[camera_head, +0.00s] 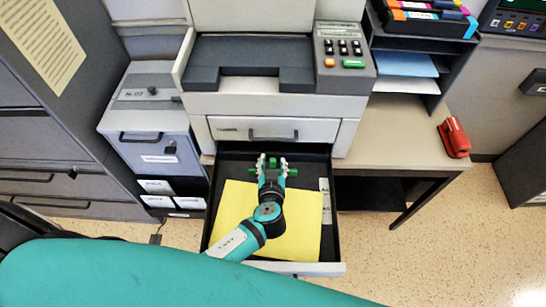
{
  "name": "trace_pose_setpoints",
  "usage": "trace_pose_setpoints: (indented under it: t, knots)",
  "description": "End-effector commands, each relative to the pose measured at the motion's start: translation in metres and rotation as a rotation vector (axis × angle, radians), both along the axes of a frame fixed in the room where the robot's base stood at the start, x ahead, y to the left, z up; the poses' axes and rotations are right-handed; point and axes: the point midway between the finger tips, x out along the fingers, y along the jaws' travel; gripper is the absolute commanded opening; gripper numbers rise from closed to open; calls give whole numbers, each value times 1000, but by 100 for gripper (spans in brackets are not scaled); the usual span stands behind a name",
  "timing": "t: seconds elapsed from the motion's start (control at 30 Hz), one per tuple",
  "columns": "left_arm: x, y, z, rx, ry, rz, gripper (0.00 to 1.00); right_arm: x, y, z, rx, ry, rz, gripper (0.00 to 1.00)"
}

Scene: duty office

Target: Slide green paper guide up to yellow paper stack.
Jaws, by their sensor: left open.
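The yellow paper stack (303,212) lies flat in the open dark drawer (331,235) of the printer. The green paper guide (292,172) is just beyond the stack's far edge, toward the printer; its middle is partly hidden by my gripper. A narrow dark strip of drawer floor seems to show between guide and stack. My left gripper (272,163) reaches in over the stack, with its open fingers at the guide, one on each side of its middle. Whether the fingers touch the guide I cannot tell. My left forearm covers part of the stack. My right gripper is out of view.
The printer (273,105) stands above the drawer on a table (400,140). A grey cabinet (150,120) stands close on the left. A red stapler (454,138) lies at the table's right edge, below a dark paper shelf (440,60).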

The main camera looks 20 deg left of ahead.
Motion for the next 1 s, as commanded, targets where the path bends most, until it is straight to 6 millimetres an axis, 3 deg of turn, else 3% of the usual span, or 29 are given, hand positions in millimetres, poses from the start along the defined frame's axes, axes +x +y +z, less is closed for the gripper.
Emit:
trace_pose_setpoints:
  t: [0.2, 0.53, 0.83, 1.0]
  knots:
    - [18, 5, -8, 0, 0, -1, 42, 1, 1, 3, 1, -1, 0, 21]
    - [20, 5, -10, -2, 1, -1, 41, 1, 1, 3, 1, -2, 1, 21]
    - [20, 5, -9, -2, 1, -1, 2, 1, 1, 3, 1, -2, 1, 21]
    - [20, 5, -9, -2, 0, -1, 0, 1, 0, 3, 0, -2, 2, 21]
